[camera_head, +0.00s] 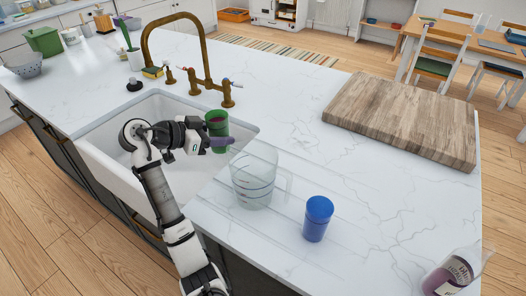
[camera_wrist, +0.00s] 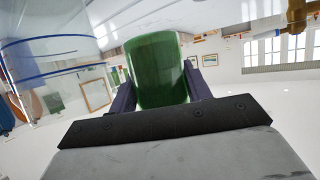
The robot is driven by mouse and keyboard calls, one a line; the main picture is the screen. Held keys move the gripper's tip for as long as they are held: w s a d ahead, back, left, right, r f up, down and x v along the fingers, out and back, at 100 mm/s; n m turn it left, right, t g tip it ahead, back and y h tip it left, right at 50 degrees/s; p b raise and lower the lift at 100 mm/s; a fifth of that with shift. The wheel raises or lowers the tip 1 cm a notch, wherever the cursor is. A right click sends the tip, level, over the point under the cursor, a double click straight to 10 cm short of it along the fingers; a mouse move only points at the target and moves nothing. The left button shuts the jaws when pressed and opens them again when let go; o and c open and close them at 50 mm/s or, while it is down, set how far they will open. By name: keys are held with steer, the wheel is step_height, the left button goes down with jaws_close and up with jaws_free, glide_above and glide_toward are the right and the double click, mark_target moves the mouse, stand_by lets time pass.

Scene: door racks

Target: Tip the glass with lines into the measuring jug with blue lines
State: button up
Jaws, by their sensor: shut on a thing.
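My gripper (camera_head: 222,142) is shut on a green glass (camera_head: 216,122), which looks about upright, with something dark reddish inside. The green glass also shows between my two fingers in the wrist view (camera_wrist: 158,70). I cannot make out lines on it. The clear measuring jug (camera_head: 254,178) stands upright on the counter, just right of the glass and nearer the camera. In the wrist view the jug (camera_wrist: 50,50) is at the left, with blue lines round it. The glass is held up near the sink's right end, apart from the jug. The jug looks empty.
A blue cup (camera_head: 318,218) stands right of the jug. A wooden board (camera_head: 405,115) lies at the back right. A labelled bottle (camera_head: 455,272) is at the front right. The sink (camera_head: 120,130) and brass tap (camera_head: 205,60) are at the left. The counter between board and jug is clear.

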mark_target(225, 120)
steer(key=shift+w+d+f, duration=0.1)
steer(key=shift+d+f, duration=0.15)
steer(key=shift+f, duration=0.4)
steer(key=shift+d+f, duration=0.2)
steer(key=shift+f, duration=0.4)
steer(key=shift+r+m+t+b, duration=0.1)
steer(key=shift+m+t+b, duration=0.2)
steer(key=shift+b, duration=0.15)
steer(key=shift+s+d+r+m+y+b, duration=0.2)
steer(key=shift+s+m+y+b, duration=0.15)
steer(key=shift+b, duration=0.4)
steer(key=shift+m+t+y, duration=0.35)
steer(key=shift+m+t, duration=0.25)
steer(key=shift+m, duration=0.05)
steer(key=r+p, duration=0.1)
steer(key=r, duration=0.1)
steer(key=r+p, duration=0.1)
steer(key=r, duration=0.2)
steer(key=s+r+p, duration=0.1)
steer(key=r, duration=0.1)
steer(key=shift+d+r, duration=0.25)
steer(key=shift+d+f, duration=0.1)
steer(key=shift+f, duration=0.15)
steer(key=shift+r+m, duration=0.1)
steer(key=shift+m, duration=0.2)
steer(key=shift+s+d+r+m+t+y, duration=0.3)
steer(key=shift+s+d+r+m+t, duration=0.1)
steer(key=shift+s+r+m+t, duration=0.25)
